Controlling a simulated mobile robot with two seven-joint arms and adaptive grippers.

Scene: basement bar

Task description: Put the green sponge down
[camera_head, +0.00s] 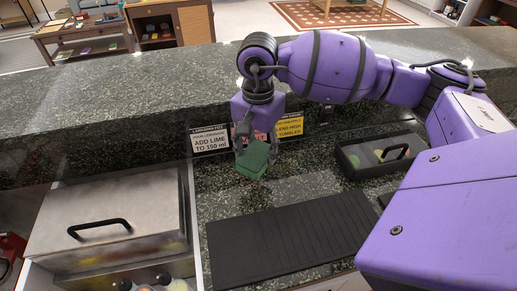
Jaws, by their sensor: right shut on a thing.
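The green sponge (252,160) is a small dark green block in the head view. My right gripper (254,148) points down and is shut on it. The sponge is over the dark speckled counter (222,195), behind the black ribbed mat (290,238). I cannot tell whether its underside touches the counter. My left gripper is not in view.
Two small signs, one white (210,140) and one yellow (290,126), stand behind the gripper. A black lidded box (362,168) is to the right. A metal lidded container (110,225) is at the left. Bare counter lies around the mat.

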